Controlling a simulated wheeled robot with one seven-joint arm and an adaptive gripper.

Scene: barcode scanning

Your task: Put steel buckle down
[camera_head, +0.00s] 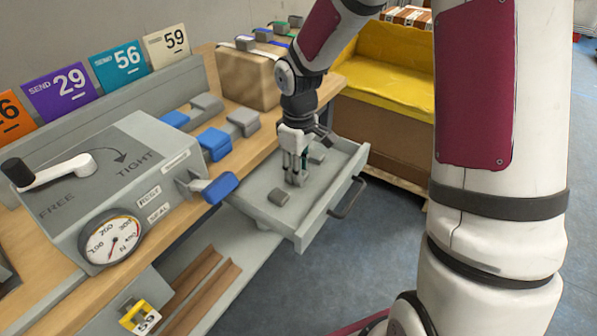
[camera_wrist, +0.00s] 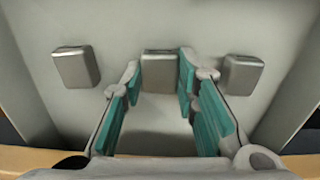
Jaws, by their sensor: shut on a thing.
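My gripper (camera_head: 295,175) points down into the open grey drawer (camera_head: 346,170). In the wrist view its teal-padded fingers (camera_wrist: 159,78) close on the sides of a grey steel buckle (camera_wrist: 159,64), the middle one of three. Whether that buckle touches the drawer floor I cannot tell; it looks close to it. In the head view the held buckle is hidden by the fingers. A second grey buckle (camera_head: 279,197) lies on the drawer floor nearer the camera, and a third (camera_head: 317,157) lies behind the gripper. Both flank the fingers in the wrist view.
The drawer's front wall with a dark handle (camera_head: 347,198) is at the right. A bench machine with a dial (camera_head: 112,241) and crank (camera_head: 55,172) stands left. Blue-and-grey clips (camera_head: 214,143) sit beside the drawer. A brown box (camera_head: 247,80) stands behind.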

